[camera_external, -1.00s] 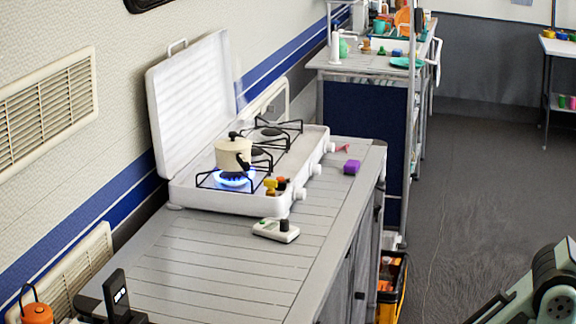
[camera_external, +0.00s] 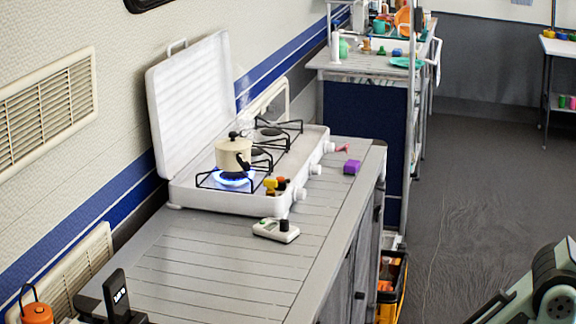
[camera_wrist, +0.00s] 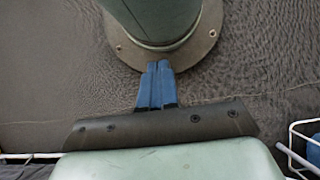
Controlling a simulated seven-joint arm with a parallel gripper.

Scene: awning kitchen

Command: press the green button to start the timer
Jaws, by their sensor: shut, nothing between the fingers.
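A small white device with a dark part on top, which looks like the timer (camera_external: 270,231), lies on the grey slatted counter (camera_external: 215,262) in front of the stove. The timer is not in the wrist view. In the external view only part of my arm shows at the lower right, well away from the counter, and the gripper is out of frame.
A white camping stove (camera_external: 235,204) with raised lid stands behind the timer. A cream pot (camera_external: 233,157) sits over a lit blue flame. A purple block (camera_external: 352,167) lies right of the stove. A black stand with a phone-like device (camera_external: 117,296) is at the front left. The counter's middle is clear.

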